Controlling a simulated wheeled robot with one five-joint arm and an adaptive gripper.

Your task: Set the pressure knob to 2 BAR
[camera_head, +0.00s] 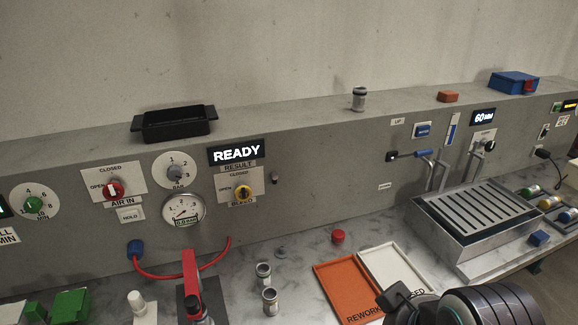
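The pressure knob (175,172) is a small grey knob on a round white dial with numbers and the word BAR, left of centre on the grey panel. Its pointer is too small to read for certain. A pressure gauge (184,210) with a dark needle sits just below it. Part of my arm, dark with teal rings, shows at the bottom right. A dark piece at its left end may be my gripper (397,300); its fingers cannot be made out. It is well away from the knob, to the right and nearer the camera.
A red clamp-like tool (192,285), a red hose (190,277) and metal cylinders (264,274) occupy the bench below.

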